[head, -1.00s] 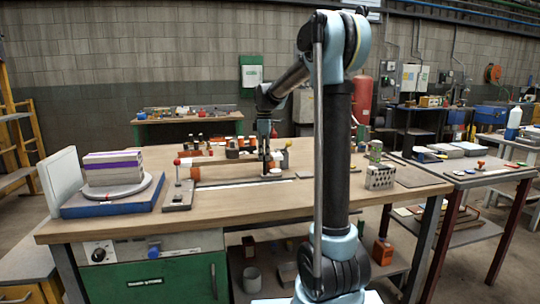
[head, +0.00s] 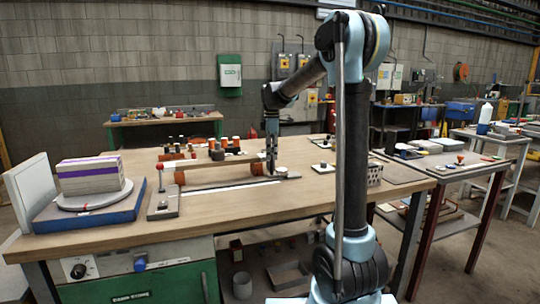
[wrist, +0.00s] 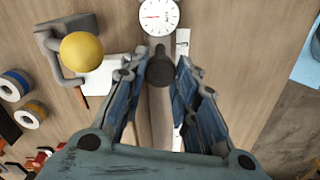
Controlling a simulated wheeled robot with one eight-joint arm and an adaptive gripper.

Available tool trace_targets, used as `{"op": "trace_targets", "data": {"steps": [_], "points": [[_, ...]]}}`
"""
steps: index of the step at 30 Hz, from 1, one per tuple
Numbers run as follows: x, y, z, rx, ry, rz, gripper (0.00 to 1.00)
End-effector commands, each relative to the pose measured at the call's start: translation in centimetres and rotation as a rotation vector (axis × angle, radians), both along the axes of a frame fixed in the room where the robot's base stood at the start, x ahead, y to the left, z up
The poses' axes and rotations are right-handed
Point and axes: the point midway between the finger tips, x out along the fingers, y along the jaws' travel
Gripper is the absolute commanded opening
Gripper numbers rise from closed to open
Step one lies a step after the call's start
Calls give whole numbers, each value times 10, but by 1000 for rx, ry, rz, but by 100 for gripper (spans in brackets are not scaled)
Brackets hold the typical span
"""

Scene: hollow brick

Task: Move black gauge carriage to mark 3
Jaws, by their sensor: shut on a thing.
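My gripper (head: 271,165) points down at the gauge rail (head: 235,184) near its right end. In the wrist view its fingers close in from both sides on a dark round-ended post (wrist: 160,72), which I take to be part of the black gauge carriage. A white dial gauge (wrist: 158,15) with a red needle sits just beyond the post; it shows small and pale beside the gripper in the head view (head: 281,170). The fingers hide most of the carriage. The marks are too small to read, and I cannot tell which one the carriage is at.
A yellow ball knob (wrist: 82,52) on a grey bracket stands left of the fingers in the wrist view. A red-knobbed lever block (head: 163,203) stands at the rail's left end. A long bar with orange ends (head: 215,159) lies behind the rail. The bench front is clear.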

Motion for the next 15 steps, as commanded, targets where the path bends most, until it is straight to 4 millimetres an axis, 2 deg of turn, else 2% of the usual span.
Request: {"op": "trace_targets", "data": {"steps": [2, 3, 6, 15], "points": [[4, -5, 1, -8, -9, -5, 0], [4, -5, 1, -8, -9, -6, 29], [3, -4, 1, -8, -6, -5, 47], [1, -1, 0, -6, -3, -1, 47]]}}
